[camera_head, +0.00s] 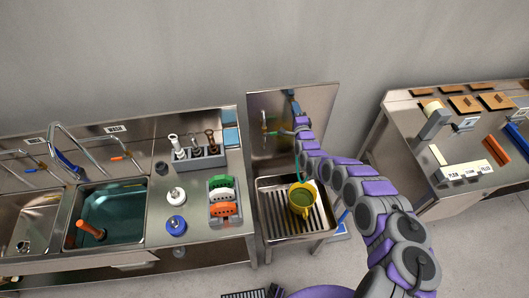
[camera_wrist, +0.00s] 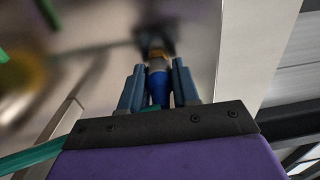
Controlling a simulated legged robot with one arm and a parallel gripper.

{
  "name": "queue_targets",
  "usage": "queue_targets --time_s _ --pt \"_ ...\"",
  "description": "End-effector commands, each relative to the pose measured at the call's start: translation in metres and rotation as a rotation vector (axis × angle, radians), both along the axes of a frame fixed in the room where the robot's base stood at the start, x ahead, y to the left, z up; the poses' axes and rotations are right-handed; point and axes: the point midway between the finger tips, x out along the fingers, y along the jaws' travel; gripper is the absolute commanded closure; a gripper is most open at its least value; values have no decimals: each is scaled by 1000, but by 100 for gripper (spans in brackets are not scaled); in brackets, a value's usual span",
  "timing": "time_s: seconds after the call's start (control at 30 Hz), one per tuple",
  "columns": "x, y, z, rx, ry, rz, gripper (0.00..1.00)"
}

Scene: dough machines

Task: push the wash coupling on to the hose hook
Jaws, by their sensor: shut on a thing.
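The wash coupling (camera_wrist: 158,88), blue with a brass-coloured collar, sits between the two fingers of my gripper (camera_wrist: 158,67) in the wrist view. My gripper is shut on it. A dark fitting (camera_wrist: 154,38), apparently the hose hook, lies straight beyond the coupling's far end, blurred. I cannot tell whether they touch. In the head view my gripper (camera_head: 296,112) is up against the steel back panel (camera_head: 265,150) above the drain sink. The coupling is too small to make out there. A teal-green hose (camera_head: 298,160) hangs down from near my gripper.
A yellow bucket (camera_head: 301,212) stands in the ribbed drain sink (camera_head: 272,215) below my arm. A tap with an orange part (camera_head: 265,129) is on the panel to the left. A steel counter (camera_head: 190,195) with sinks and tools is at left, another bench (camera_head: 395,165) at right.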

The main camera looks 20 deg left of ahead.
Motion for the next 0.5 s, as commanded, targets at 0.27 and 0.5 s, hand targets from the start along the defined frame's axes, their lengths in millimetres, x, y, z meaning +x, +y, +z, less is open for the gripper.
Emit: queue_targets --time_s 0.27,0.5 --pt "4 3 1 1 -1 0 100" --pt "4 2 1 1 -1 0 68"
